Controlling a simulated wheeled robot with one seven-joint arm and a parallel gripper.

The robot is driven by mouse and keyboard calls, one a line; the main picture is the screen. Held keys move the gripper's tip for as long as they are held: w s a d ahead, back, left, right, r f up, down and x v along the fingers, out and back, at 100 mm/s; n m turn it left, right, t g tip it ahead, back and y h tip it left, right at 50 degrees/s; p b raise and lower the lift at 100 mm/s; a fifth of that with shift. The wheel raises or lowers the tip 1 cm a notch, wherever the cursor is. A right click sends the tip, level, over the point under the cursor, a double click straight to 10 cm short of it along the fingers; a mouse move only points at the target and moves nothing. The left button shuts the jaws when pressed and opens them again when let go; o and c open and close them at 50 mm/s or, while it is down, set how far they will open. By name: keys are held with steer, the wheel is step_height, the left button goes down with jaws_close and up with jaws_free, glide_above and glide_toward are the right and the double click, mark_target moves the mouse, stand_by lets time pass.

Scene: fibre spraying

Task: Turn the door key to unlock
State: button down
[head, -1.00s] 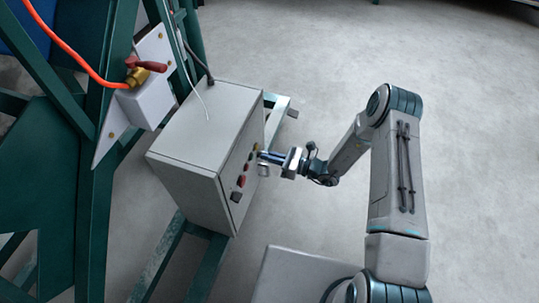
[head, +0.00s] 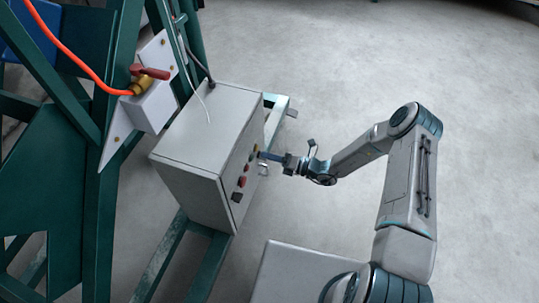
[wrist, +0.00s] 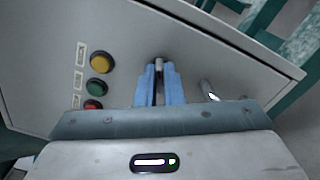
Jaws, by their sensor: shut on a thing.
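The grey control box (head: 190,150) stands on the green frame, its front door facing my arm. My gripper (head: 262,155) is at that door, beside the buttons. In the wrist view my gripper's blue fingers (wrist: 158,70) are shut around a slim metal piece, the door key (wrist: 159,66), at the door face. Most of the key is hidden between the fingers. In the head view the key is too small to make out. A metal handle (wrist: 208,90) is on the door to the right of the fingers.
A yellow button (wrist: 102,62), a green button (wrist: 96,87) and a red button (wrist: 93,104) sit left of the fingers. A red-handled valve (head: 150,73) with an orange hose is on the frame at upper left. Open floor lies to the right.

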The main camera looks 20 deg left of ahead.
steer(key=shift+m, duration=0.7)
steer(key=shift+f+m, duration=0.1)
steer(key=shift+m, duration=0.2)
steer(key=c, duration=1.6)
jaws_free()
steer(key=shift+o, duration=0.2)
steer(key=s+d+p, duration=0.1)
steer(key=d+p, duration=0.1)
steer(key=d, duration=1.2)
steer(key=shift+p, duration=0.3)
steer(key=shift+a, duration=0.1)
